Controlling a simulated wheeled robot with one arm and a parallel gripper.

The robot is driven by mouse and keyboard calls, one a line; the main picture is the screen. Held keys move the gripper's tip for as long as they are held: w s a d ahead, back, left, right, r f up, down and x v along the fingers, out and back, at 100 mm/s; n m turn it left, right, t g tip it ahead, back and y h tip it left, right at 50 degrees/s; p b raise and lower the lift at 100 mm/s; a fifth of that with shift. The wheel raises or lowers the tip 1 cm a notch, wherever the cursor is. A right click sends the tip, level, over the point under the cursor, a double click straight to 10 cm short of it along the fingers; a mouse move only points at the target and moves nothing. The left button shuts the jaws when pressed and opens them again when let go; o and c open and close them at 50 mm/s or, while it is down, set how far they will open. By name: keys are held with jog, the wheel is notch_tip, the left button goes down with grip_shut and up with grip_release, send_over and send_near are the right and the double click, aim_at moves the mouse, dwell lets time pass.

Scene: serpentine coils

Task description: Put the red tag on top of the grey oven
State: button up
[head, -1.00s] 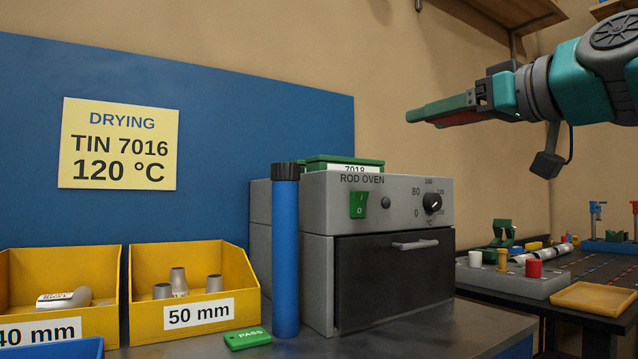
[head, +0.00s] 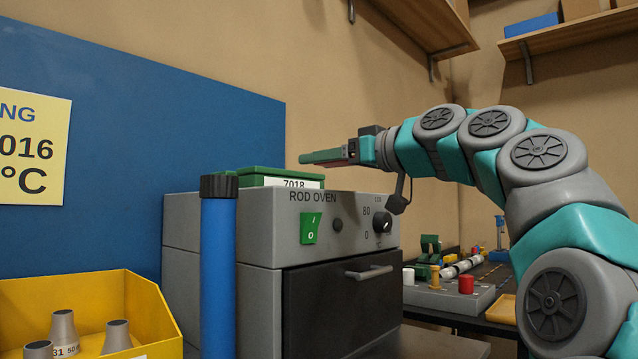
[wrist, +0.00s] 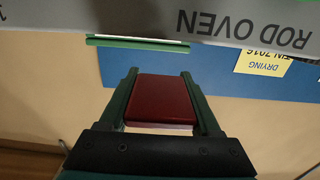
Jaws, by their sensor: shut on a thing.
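My gripper (head: 322,157) is above the right part of the grey oven (head: 225,240), and its arm reaches in from the right. In the wrist view the gripper (wrist: 163,100) is shut on the red tag (wrist: 160,98), a flat dark red slab between the two green fingers. The tag is mostly hidden by the fingers in the head view. The oven is labelled ROD OVEN and its dark door is closed. A green tin (head: 280,177) labelled 7018 sits on the oven's top, left of the gripper.
A blue cylinder (head: 218,275) with a black cap stands at the oven's left front. A yellow bin (head: 150,310) with grey parts is at the lower left. A bench (head: 470,318) with several parts is to the right.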

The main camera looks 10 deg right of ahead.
jog(key=w, duration=0.2)
jog(key=w+p, duration=0.1)
jog(key=w, duration=0.3)
jog(key=shift+w+d+f, duration=0.2)
jog(key=shift+d+f, duration=0.1)
jog(key=shift+d, duration=0.05)
jog(key=shift+s+f, duration=0.1)
jog(key=shift+f, duration=1.55)
jog(key=shift+f+b, duration=0.2)
jog(key=shift+b, duration=0.1)
jog(key=o, duration=1.3)
jog(key=shift+o, duration=0.2)
jog(key=shift+r, duration=0.1)
